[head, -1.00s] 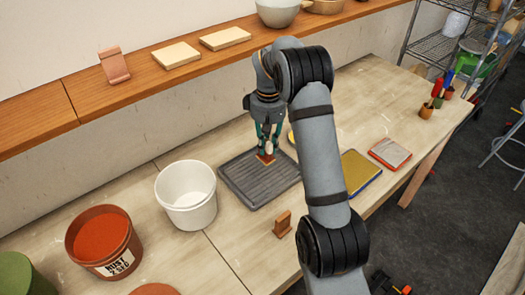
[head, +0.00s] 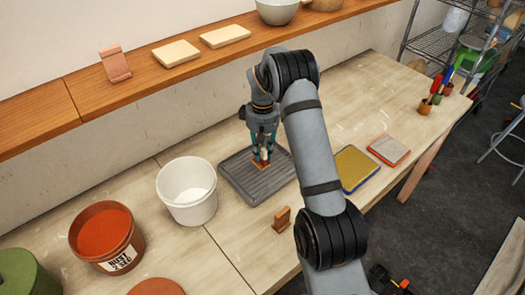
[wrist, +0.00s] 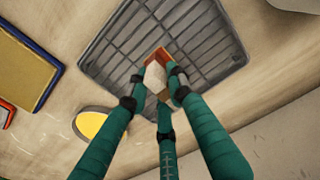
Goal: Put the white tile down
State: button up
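The white tile (wrist: 155,80) has a pale upright face and an orange-brown foot. In the head view it shows as a small pale piece (head: 263,154) between the fingertips. My gripper (wrist: 158,93) has green fingers and is shut on the tile from its sides. In the head view my gripper (head: 262,150) points down over the middle of a dark grey ribbed rack (head: 240,178). The rack also fills the upper middle of the wrist view (wrist: 110,55). The tile's foot is at or just above the slats; I cannot tell if it touches. Fingers hide part of the tile.
A brown L-shaped tile (head: 282,219) stands in front of the rack. A white bucket (head: 187,192) stands to its left, with a rust-coloured bucket (head: 106,238) beyond. A yellow sponge-like pad in a blue tray (head: 355,168) and an orange-rimmed tray (head: 389,150) lie right.

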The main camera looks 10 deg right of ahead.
jog(key=o, duration=0.4)
notch_tip(320, 180, up, 12)
jog(key=shift+r, duration=0.25)
dwell(0.4)
